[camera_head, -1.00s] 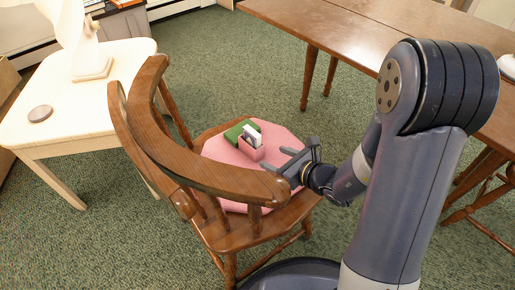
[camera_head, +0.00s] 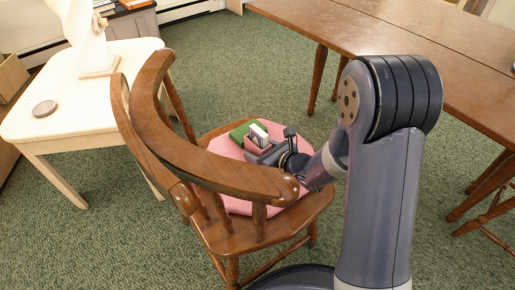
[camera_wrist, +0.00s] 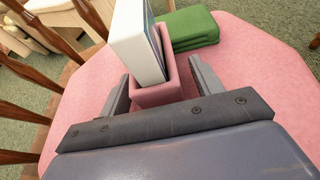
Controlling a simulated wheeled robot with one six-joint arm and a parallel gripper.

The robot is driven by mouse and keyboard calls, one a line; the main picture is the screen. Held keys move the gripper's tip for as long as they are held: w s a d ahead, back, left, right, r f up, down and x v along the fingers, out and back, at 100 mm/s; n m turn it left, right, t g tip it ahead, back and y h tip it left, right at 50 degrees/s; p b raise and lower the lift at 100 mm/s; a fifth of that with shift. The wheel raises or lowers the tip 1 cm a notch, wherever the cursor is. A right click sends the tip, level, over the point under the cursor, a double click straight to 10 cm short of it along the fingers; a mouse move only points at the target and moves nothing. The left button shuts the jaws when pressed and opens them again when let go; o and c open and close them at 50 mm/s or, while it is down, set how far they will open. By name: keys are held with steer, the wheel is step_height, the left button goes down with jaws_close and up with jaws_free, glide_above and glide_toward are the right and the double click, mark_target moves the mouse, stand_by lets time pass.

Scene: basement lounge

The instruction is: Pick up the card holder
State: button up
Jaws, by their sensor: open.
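The card holder (camera_wrist: 160,92) is a small pink open-topped box with white cards (camera_wrist: 138,45) standing in it. It sits on the pink cushion (camera_wrist: 268,62) of the wooden chair. In the head view the card holder (camera_head: 251,146) is partly hidden by my gripper (camera_head: 262,152). In the wrist view my gripper (camera_wrist: 160,88) is open, with one finger on each side of the card holder's near part. I cannot tell whether the fingers touch it.
A folded green cloth (camera_wrist: 190,28) lies on the cushion just behind the card holder. The chair's curved wooden back (camera_head: 190,155) rises at the left of my gripper. A white table (camera_head: 75,100) stands at the left and a brown table (camera_head: 400,60) at the back right.

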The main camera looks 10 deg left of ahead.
steer(key=c, duration=1.1)
